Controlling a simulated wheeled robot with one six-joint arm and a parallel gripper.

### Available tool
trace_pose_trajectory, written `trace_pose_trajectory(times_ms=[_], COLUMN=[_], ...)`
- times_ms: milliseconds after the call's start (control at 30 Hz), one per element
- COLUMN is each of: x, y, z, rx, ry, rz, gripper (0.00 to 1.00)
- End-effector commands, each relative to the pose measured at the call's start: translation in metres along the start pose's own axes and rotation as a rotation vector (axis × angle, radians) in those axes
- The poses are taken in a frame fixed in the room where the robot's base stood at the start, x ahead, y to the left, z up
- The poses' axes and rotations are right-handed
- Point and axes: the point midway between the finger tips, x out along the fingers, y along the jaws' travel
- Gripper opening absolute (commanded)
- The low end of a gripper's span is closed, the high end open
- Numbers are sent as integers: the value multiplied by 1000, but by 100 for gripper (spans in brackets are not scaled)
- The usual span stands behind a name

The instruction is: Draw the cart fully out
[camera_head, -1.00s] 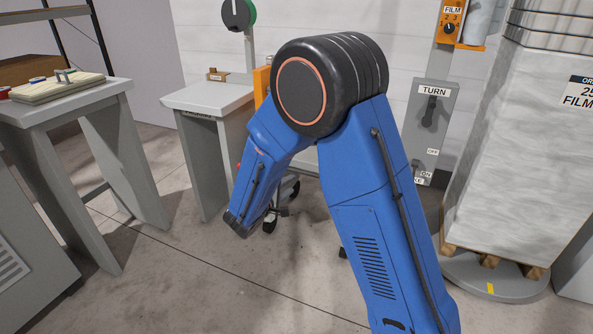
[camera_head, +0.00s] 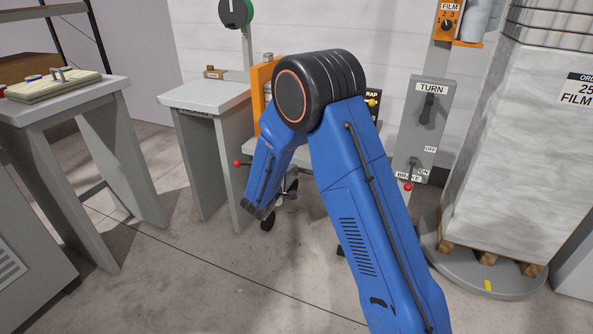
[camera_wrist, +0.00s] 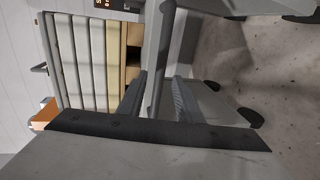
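The cart stands behind my arm in the head view, mostly hidden. Its orange upright (camera_head: 262,92) and a dark caster (camera_head: 268,221) show beside my forearm. In the wrist view, which is turned sideways, a grey bar (camera_wrist: 162,55), seemingly the cart's handle, runs between the two fingers of my gripper (camera_wrist: 160,80). The fingers are apart with the bar between them. I cannot tell whether either touches it. A grey panel (camera_wrist: 215,100) with dark casters lies beyond.
A grey side table (camera_head: 205,96) stands left of the cart, and another table (camera_head: 75,105) farther left. A grey TURN and BRAKE panel (camera_head: 426,120) and a wrapped pallet load (camera_head: 520,160) on a round turntable (camera_head: 475,280) stand right. The floor in front (camera_head: 200,270) is clear.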

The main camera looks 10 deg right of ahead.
Motion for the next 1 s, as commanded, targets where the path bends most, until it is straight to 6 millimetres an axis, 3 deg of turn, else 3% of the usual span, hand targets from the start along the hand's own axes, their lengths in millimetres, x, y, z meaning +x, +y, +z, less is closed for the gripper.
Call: trace_pose_trajectory(times_ms=[100,300,767,900,1000], x=[22,46,56,56,56], y=[0,0,0,0,0], z=[0,0,0,0,0], rx=[1,0,0,0,0], ry=[-2,-1,0,0,0], rz=[-1,0,-1,-1,-1], gripper=[32,32,32,1,0])
